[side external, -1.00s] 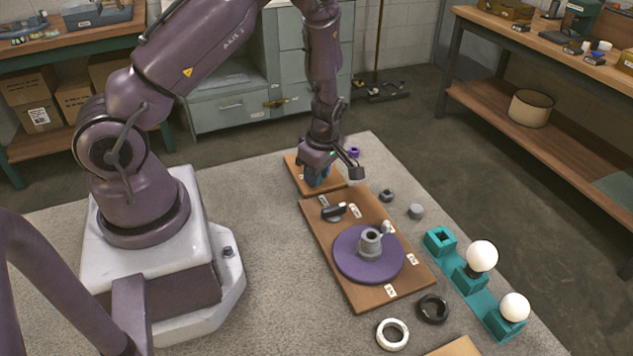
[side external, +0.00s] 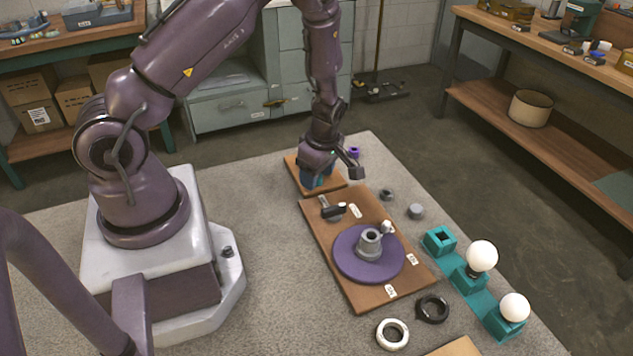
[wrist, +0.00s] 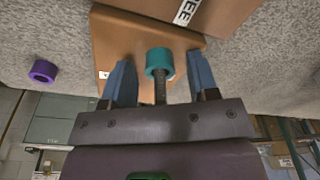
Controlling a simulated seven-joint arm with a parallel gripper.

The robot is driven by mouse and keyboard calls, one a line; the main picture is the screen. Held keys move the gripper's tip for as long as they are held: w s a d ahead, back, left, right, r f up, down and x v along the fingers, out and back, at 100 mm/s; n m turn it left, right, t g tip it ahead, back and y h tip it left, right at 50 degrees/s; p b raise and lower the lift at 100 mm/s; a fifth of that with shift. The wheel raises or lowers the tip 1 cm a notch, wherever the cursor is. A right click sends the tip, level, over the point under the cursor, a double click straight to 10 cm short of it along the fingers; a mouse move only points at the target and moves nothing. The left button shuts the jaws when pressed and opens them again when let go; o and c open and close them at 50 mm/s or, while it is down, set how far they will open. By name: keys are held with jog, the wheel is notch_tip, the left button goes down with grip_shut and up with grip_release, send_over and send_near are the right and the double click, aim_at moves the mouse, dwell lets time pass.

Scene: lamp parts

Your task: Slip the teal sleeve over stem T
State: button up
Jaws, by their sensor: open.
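My gripper (wrist: 162,82) is open, with one blue finger on each side of the sleeve and stem, and visible gaps between. In the side view my gripper (side external: 318,180) is low over the small board and hides the sleeve and stem.
A purple ring (side external: 354,152) lies beyond the small board. A larger board (side external: 350,292) carries a purple disc (side external: 352,265) with a grey socket. Teal holders with white bulbs (side external: 481,255) stand at right. A white ring (side external: 392,334) and black ring (side external: 432,309) lie in front.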

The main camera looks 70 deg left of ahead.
notch_tip(320, 180, up, 12)
jog(key=d, duration=0.2)
jog(key=s+d+r+m+t, duration=0.2)
jog(key=s+d+r+m, duration=0.2)
jog(key=r+m, duration=0.3)
jog(key=s+d+r+m+t+h, duration=0.1)
jog(key=s+d+r+m+t, duration=0.1)
jog(key=s+d+r+m, duration=0.2)
jog(key=s+d+r+m+t, duration=0.2)
jog(key=s+d+r+m, duration=0.2)
jog(key=r+m, duration=0.6)
jog(key=m, duration=0.3)
jog(key=shift+s+h, duration=0.25)
jog(key=shift+h, duration=0.05)
